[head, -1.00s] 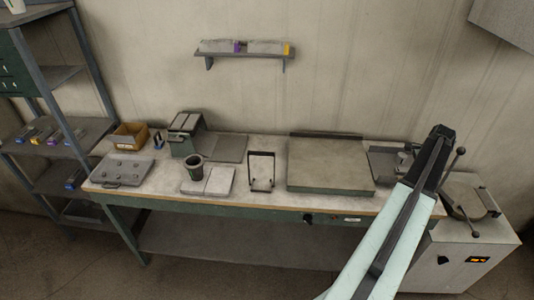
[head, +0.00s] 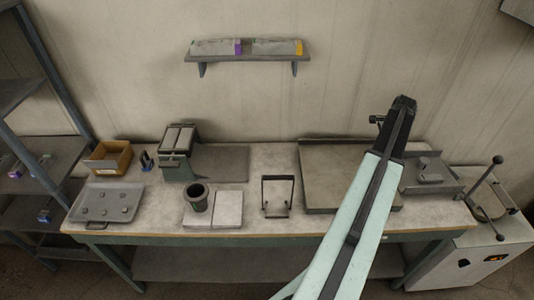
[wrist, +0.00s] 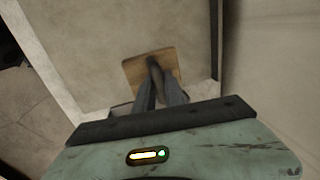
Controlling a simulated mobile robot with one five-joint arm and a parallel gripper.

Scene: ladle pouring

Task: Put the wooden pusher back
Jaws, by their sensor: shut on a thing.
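The wooden pusher, a flat square tan plate (wrist: 141,76) with a dark handle, shows in the wrist view just past my fingers. My gripper (wrist: 158,88) is shut on its handle, and the plate sits at the far end, over a pale surface. In the head view the upper end of my arm stands in front of the right part of the workbench (head: 258,165). The gripper and the pusher cannot be made out there; my arm hides part of the bench.
The bench bears a large flat plate (head: 320,190), a metal frame stand (head: 278,195), a dark cup (head: 197,197), a wooden box (head: 108,157) and a knobbed tray (head: 103,205). A grey tray (head: 438,172) lies right of my arm. A levered machine (head: 480,245) stands farther right.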

